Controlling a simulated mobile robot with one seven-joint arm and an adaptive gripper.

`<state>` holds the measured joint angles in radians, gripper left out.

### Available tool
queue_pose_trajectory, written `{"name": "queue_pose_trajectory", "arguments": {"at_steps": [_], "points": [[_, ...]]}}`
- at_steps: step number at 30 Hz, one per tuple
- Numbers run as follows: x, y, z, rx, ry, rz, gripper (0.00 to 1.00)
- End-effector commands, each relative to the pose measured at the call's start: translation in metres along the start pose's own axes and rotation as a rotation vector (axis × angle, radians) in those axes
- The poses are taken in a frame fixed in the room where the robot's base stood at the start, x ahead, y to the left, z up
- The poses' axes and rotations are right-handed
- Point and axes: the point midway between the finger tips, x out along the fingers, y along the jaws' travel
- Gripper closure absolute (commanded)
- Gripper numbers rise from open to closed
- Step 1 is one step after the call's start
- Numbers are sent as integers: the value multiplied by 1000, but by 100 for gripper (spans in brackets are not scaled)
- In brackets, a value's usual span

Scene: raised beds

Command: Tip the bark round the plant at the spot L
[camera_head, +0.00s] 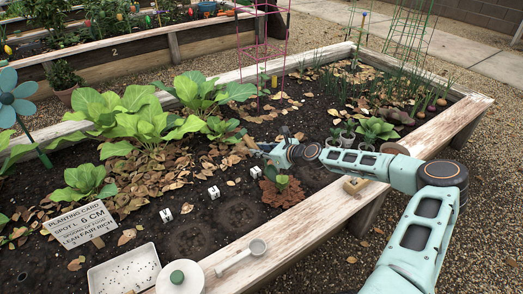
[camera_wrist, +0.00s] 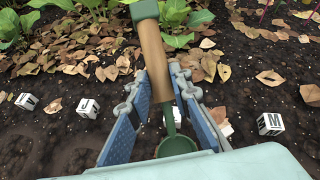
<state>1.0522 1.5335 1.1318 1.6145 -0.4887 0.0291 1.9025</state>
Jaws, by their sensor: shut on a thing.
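My gripper (camera_head: 268,150) is over the soil of the raised bed. In the wrist view my gripper (camera_wrist: 160,95) is shut on a scoop with a wooden handle (camera_wrist: 154,60) and a green cup (camera_wrist: 178,146). I cannot tell whether the cup holds bark. White letter cubes (camera_head: 214,191) stand in a row on the soil; one cube (camera_wrist: 270,124) reads M. I cannot read an L on any cube. A planting card (camera_head: 80,222) names spot L and 6 cm.
Leafy plants (camera_head: 145,120) and dry leaves cover the bed's middle.

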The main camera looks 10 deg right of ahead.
Motion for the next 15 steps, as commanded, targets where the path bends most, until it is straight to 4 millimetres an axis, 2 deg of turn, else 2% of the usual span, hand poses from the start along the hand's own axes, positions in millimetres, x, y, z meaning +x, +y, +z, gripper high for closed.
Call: {"name": "queue_pose_trajectory", "arguments": {"at_steps": [8,15], "points": [[11,-1,12,-34,137,7,100],[23,2,14,-53,261,18,100]]}}
